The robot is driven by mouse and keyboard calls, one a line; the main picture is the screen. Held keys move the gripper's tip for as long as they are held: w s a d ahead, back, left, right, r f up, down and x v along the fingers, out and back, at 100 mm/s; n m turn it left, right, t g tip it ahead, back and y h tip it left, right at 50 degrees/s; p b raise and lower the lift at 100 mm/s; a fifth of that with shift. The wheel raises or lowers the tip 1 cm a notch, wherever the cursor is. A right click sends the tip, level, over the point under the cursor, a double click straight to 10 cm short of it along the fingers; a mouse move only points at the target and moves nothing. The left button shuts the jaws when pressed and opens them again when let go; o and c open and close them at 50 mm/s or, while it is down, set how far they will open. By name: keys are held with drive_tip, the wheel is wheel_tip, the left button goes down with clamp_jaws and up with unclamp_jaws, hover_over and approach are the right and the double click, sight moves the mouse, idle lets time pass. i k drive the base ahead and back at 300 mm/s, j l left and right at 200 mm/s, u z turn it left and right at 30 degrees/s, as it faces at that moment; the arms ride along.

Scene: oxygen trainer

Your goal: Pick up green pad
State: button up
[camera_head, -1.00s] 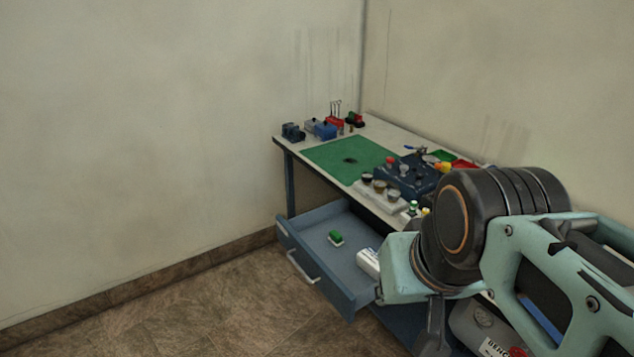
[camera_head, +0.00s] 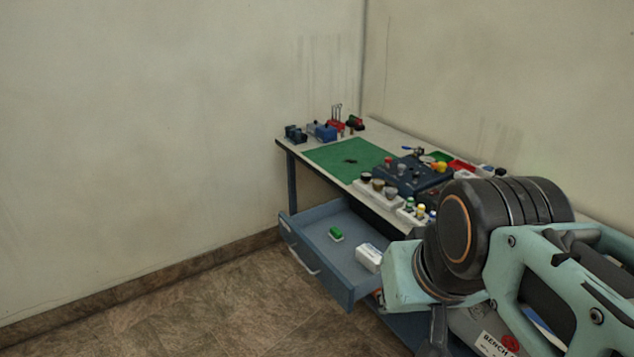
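A small green pad (camera_head: 336,234) with a pale lower edge lies in the open blue drawer (camera_head: 318,224), towards its left part. A larger green mat (camera_head: 345,157) lies flat on the workbench top, with a small dark thing on it. I cannot tell from the picture alone which one the task means. My arm fills the lower right of the view, to the right of the drawer. My gripper's fingers do not show clearly; only a dark part at the bottom edge is seen.
A white box (camera_head: 369,257) lies in the drawer, right of the small green pad. The bench top holds a dark blue unit (camera_head: 411,174), jars on a white holder (camera_head: 379,192) and small parts at the back. Open floor (camera_head: 220,300) lies left of the drawer.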

sight(335, 232)
drive_tip(key=z, duration=0.4)
drive_tip(key=i+j+z, duration=0.1)
drive_tip(key=z, duration=0.3)
drive_tip(key=j+z, duration=0.1)
drive_tip(key=z, duration=0.35)
drive_tip(key=j+z, duration=0.1)
drive_tip(key=z, duration=0.3)
drive_tip(key=j+z, duration=0.8)
drive_tip(key=j, duration=0.25)
drive_tip(key=k+j+z, duration=0.2)
drive_tip(key=j, duration=0.2)
drive_tip(key=j+z, duration=0.15)
drive_tip(key=j, duration=0.25)
drive_tip(key=k+j+z, duration=0.2)
drive_tip(key=j, duration=0.15)
drive_tip(key=k+j, duration=0.2)
drive_tip(key=j, duration=0.2)
drive_tip(key=k+j, duration=0.2)
drive_tip(key=j, duration=0.15)
drive_tip(key=k+j, duration=0.2)
drive_tip(key=j, duration=0.2)
drive_tip(key=k+j, duration=0.2)
drive_tip(key=j, duration=0.15)
drive_tip(key=z, duration=0.05)
